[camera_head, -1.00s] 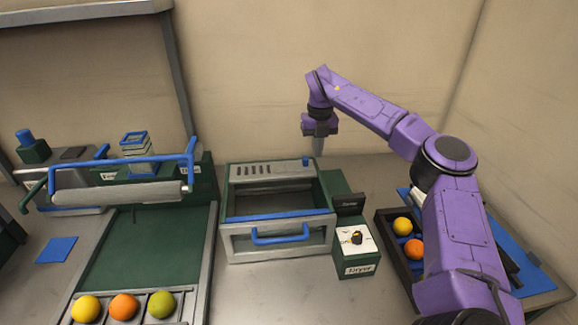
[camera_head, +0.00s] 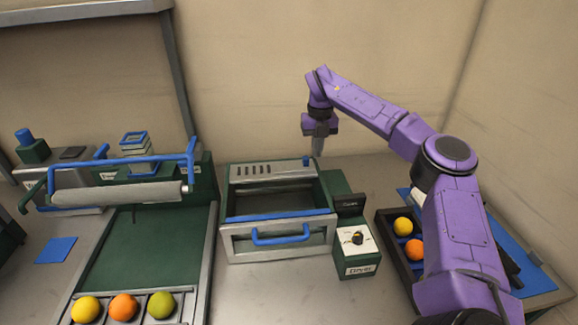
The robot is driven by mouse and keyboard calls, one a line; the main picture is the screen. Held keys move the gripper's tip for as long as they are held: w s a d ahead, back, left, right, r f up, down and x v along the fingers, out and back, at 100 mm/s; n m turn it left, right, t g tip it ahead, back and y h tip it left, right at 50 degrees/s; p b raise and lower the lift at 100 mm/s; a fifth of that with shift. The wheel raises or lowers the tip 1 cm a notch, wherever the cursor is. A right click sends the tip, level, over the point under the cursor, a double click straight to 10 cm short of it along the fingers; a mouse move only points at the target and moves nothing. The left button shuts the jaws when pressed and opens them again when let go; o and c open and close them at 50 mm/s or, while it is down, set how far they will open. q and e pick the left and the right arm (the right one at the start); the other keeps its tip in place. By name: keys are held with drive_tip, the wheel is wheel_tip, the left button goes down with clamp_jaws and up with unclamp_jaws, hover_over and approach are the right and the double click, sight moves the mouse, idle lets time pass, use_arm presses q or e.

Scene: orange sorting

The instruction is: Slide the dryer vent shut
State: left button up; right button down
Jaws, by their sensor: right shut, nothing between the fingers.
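The dryer (camera_head: 225,190) is a green and grey box with an open-topped drawer and a blue handle (camera_head: 280,236) at its front. The vent, a row of dark slots (camera_head: 254,170), lies along its back top panel. A small blue knob (camera_head: 306,161) stands at the right end of that panel. My right gripper (camera_head: 318,147) is shut and empty, pointing down above and just behind the blue knob. I cannot tell whether it touches the knob. My left gripper is not in view.
A control box (camera_head: 357,262) with a black dial stands right of the dryer. A dark tray (camera_head: 385,232) with a yellow and an orange fruit is farther right. A roller machine (camera_head: 117,195) with a green bed and several fruits is at left.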

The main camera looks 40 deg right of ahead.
sight(275, 168)
drive_tip(key=shift+f+b, duration=1.05)
drive_tip(key=shift+f, duration=0.25)
drive_tip(key=shift+a, duration=0.1)
drive_tip(key=shift+w+a, duration=0.45)
drive_tip(key=shift+a, duration=0.35)
drive_tip(key=shift+w+a, duration=0.45)
drive_tip(key=shift+a, duration=0.35)
drive_tip(key=shift+w+a, duration=0.45)
drive_tip(key=shift+a, duration=0.35)
drive_tip(key=shift+w+a, duration=0.4)
drive_tip(key=shift+a, duration=0.25)
drive_tip(key=shift+w+a, duration=0.35)
drive_tip(key=shift+a, duration=0.3)
drive_tip(key=shift+w+a, duration=0.45)
drive_tip(key=shift+a, duration=0.4)
drive_tip(key=shift+w+a, duration=0.45)
drive_tip(key=shift+a, duration=0.35)
wheel_tip(275, 168, up, 7)
drive_tip(key=p, duration=0.5)
drive_tip(key=shift+s+d+p, duration=0.3)
drive_tip(key=shift+d+p, duration=0.1)
drive_tip(key=shift+d, duration=0.05)
drive_tip(key=shift+r, duration=0.1)
